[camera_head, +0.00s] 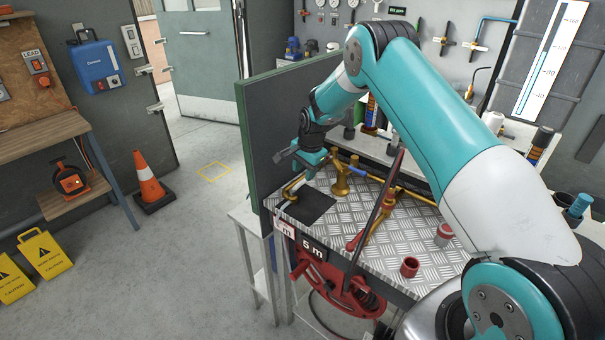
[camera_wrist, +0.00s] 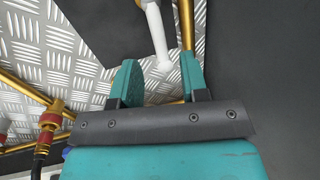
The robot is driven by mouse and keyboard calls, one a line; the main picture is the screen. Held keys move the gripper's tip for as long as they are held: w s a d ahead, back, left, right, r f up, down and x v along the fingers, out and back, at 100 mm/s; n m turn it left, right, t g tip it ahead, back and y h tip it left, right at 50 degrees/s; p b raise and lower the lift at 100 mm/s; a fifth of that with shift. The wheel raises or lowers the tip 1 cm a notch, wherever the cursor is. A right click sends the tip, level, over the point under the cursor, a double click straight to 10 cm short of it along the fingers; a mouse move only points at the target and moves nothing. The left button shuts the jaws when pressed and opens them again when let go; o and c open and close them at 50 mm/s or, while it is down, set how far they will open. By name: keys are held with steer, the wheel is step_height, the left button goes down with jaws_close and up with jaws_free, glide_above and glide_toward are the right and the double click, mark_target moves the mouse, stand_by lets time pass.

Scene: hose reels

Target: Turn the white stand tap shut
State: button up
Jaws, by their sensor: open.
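The white stand tap shows in the wrist view as a white lever (camera_wrist: 155,35) running down from the top edge to a rounded end. In the head view the white lever (camera_head: 292,184) is small, by a brass fitting at the left corner of the bench, partly below my gripper (camera_head: 308,168). My gripper is open and points down. In the wrist view the lever's end appears between the two fingertips (camera_wrist: 160,66), with gaps on both sides. I cannot tell whether it lies at fingertip depth. No contact shows.
A brass tap (camera_head: 342,180) with a blue lever stands just right of my gripper. A dark green-edged panel (camera_head: 285,110) rises close on the left. A red hose reel (camera_head: 335,285) hangs at the bench front. Red cups stand on the chequered metal bench top (camera_head: 400,240).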

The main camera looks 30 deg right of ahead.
mark_target(302, 181)
steer(key=shift+w+a+f+p, duration=0.1)
steer(key=shift+w+f+p, duration=0.1)
steer(key=shift+f, duration=0.75)
steer(key=shift+w+a+f+p, duration=0.1)
steer(key=shift+w+f+p, duration=0.1)
steer(key=shift+f, duration=0.75)
jaws_close()
